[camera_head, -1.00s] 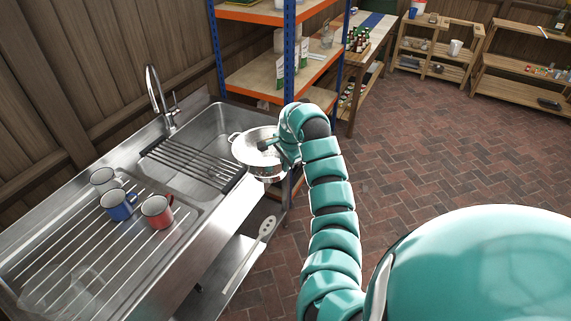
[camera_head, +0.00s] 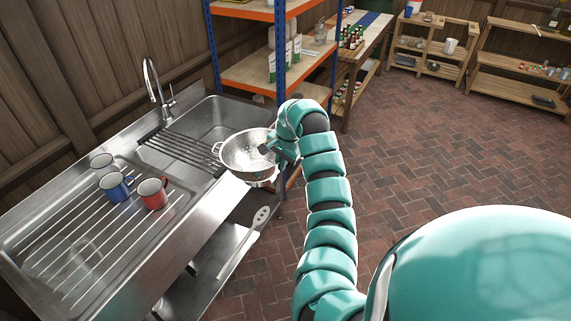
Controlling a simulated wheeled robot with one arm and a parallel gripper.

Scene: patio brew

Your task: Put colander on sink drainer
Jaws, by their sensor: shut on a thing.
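The colander (camera_head: 246,152) is a shiny metal bowl with a loop handle on its left side. It is tilted and held over the front right edge of the sink (camera_head: 216,119). My gripper (camera_head: 270,150) is shut on the colander's right side; my wrist partly hides that rim. The sink drainer, a dark rack of parallel bars (camera_head: 180,150), lies across the left part of the sink basin. The colander's left handle is close to the rack's right end; I cannot tell whether they touch.
A blue mug (camera_head: 115,186), a red mug (camera_head: 152,193) and a white mug (camera_head: 102,163) stand on the ribbed draining board (camera_head: 75,258). A tall faucet (camera_head: 152,80) rises behind the rack. A blue and orange shelf (camera_head: 262,73) stands behind the colander. A slotted spoon (camera_head: 260,219) is below.

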